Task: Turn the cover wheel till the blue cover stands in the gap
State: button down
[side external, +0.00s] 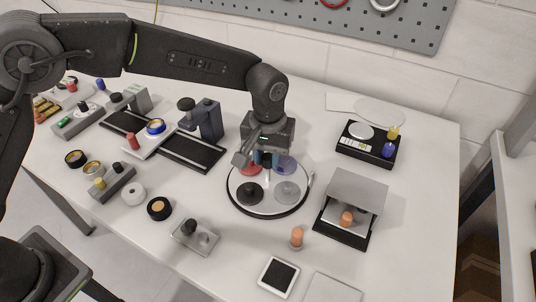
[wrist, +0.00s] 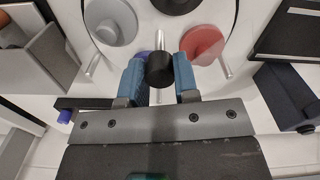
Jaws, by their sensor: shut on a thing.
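The cover wheel (side external: 268,209) is a white disc with a dark rim, lying on the table. It carries a red cover (side external: 246,169), a blue cover (side external: 287,165), a black cover (side external: 250,194) and a grey cover (side external: 287,192). My gripper (side external: 266,160) is at the wheel's far edge, between the red and blue covers. In the wrist view my blue fingers (wrist: 159,80) are shut on a black knob (wrist: 160,68). I cannot tell where the gap is.
A grey hooded stand (side external: 356,190) with an orange peg is right of the wheel; another orange peg (side external: 297,237) stands in front. A black scale (side external: 365,150) is at back right. A dark stand (side external: 203,120) and black track (side external: 190,153) are left.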

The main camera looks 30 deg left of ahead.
jog(key=shift+m, duration=16.4)
